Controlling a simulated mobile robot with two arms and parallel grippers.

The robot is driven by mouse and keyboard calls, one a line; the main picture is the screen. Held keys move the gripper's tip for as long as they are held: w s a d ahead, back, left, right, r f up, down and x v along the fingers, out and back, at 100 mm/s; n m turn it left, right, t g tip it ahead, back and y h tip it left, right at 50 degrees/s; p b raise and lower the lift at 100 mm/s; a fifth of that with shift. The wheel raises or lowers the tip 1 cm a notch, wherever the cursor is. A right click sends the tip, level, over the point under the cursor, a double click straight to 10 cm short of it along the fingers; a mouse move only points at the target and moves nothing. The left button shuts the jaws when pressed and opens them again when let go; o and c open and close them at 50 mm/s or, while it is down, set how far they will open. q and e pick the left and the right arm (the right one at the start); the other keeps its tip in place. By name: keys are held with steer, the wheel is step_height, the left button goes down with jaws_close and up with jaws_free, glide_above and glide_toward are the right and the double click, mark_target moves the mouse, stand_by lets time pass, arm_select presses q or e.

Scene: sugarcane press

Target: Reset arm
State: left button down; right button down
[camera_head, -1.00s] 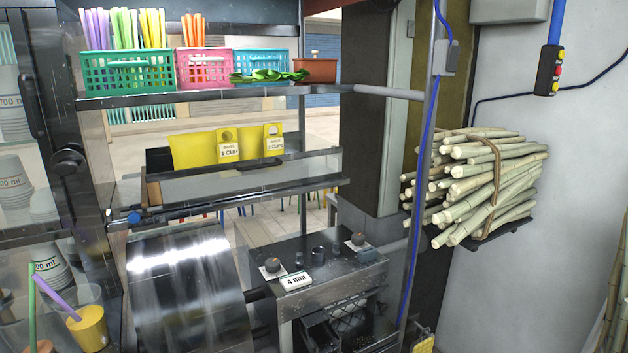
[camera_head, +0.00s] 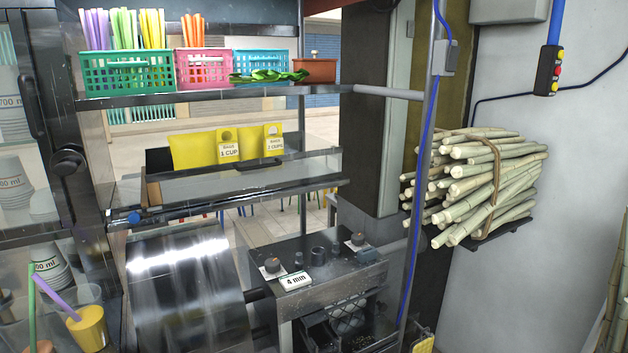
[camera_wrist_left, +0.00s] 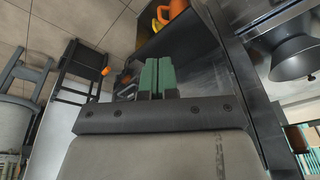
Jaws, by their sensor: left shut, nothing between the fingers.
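My left gripper (camera_wrist_left: 157,78) shows in the left wrist view. Its two green-faced fingers are together with nothing between them. No gripper or arm shows in the head view, and my right gripper is in neither view. In the head view the press stand with dark knobs and a "4 mm" label (camera_head: 295,281) is at lower centre. A shiny metal drum or cover (camera_head: 188,290) is left of it.
A bundle of sugarcane (camera_head: 480,190) rests on a wall shelf at right. Straw baskets (camera_head: 127,73) stand on the upper shelf. A yellow cup (camera_head: 88,328) is at lower left. The left wrist view shows a dark chair (camera_wrist_left: 82,70) and orange items (camera_wrist_left: 170,12).

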arm_select(q)
steer(key=s+a+f+g, duration=0.1)
steer(key=s+a+f, duration=0.2)
steer(key=s+f, duration=1.4)
step_height(320, 180, down, 4)
steer(key=shift+s+f+g, duration=0.1)
steer(key=shift+s+g, duration=0.2)
steer(key=shift+s, duration=0.1)
steer(key=shift+a, duration=0.1)
